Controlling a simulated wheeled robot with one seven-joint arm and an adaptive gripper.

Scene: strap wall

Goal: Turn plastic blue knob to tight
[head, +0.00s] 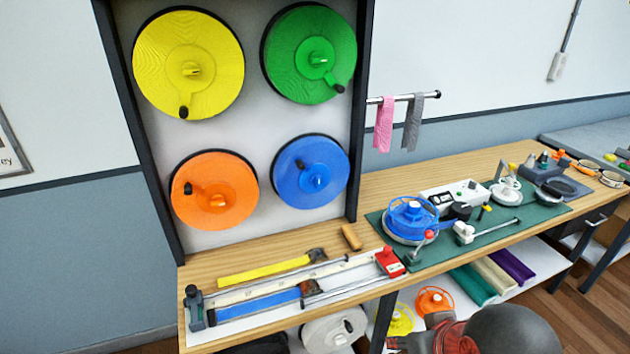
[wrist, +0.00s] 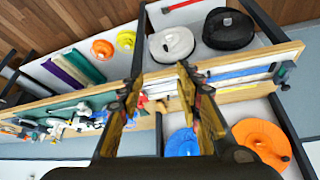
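A round blue disc (head: 311,171) is mounted at the lower right of the upright panel in the head view. It has a small blue knob (head: 317,181) at its middle and a dark grip at its upper left. The wrist view, turned upside down, shows the blue disc (wrist: 182,143) low, partly hidden behind a finger. My gripper (wrist: 160,76) has its two fingers spread apart with nothing between them. It is away from the panel and touches no disc. Any tight marking is too small to read.
Yellow (head: 188,64), green (head: 310,54) and orange (head: 213,190) discs share the panel. Reels stand on the shelf underneath.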

